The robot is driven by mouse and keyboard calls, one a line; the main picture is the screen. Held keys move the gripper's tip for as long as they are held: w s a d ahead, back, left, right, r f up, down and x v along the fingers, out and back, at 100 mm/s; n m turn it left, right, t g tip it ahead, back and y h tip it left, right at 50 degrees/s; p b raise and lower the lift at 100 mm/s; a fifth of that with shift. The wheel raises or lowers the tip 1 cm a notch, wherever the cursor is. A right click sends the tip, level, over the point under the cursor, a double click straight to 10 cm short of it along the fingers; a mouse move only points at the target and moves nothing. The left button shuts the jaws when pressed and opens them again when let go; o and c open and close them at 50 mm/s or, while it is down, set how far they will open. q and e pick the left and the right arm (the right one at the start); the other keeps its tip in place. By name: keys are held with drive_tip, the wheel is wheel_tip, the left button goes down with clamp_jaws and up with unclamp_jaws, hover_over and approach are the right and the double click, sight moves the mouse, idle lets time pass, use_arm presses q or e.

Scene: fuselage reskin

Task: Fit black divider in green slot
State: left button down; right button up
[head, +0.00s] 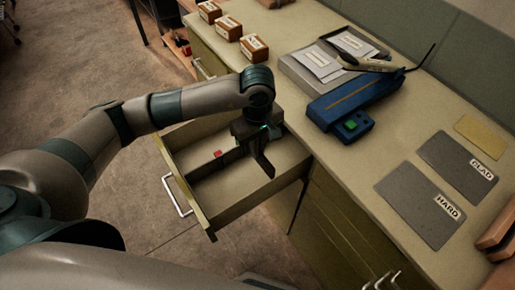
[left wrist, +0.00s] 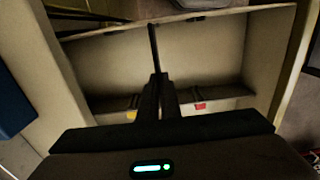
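My left gripper (head: 258,150) is over the open drawer (head: 205,222). In the left wrist view its fingers (left wrist: 159,80) are close together on a thin black divider (left wrist: 153,45), seen nearly edge-on and reaching ahead of the fingertips. In the head view the divider (head: 264,164) hangs dark below the gripper, inside the drawer outline. I cannot tell whether it touches the drawer. A red mark (head: 218,154) shows on the drawer's inner strip. A yellow mark (left wrist: 131,115) shows in the left wrist view. I cannot make out the green slot; the gripper may hide it. My right gripper is not in view.
The drawer's handle (head: 172,195) sticks out over the floor.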

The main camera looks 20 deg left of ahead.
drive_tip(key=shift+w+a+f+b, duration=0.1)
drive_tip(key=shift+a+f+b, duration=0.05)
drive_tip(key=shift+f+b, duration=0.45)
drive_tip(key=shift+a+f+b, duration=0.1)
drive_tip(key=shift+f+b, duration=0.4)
drive_tip(key=shift+b, duration=0.1)
idle(1.0)
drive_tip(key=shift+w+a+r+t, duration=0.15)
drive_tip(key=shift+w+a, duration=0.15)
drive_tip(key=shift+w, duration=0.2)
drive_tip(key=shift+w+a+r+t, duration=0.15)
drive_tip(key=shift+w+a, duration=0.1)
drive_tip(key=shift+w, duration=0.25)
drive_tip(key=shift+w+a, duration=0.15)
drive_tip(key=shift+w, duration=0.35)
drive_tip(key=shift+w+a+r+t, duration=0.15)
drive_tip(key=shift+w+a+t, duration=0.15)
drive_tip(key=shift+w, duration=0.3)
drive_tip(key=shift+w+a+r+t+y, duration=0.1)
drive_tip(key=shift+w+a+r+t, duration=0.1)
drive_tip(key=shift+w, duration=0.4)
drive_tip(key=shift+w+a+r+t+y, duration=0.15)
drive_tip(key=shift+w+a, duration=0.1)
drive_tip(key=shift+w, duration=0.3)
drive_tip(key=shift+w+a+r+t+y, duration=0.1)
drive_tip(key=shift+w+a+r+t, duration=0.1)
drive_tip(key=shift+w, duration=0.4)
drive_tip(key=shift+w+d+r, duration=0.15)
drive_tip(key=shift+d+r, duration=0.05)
idle(0.4)
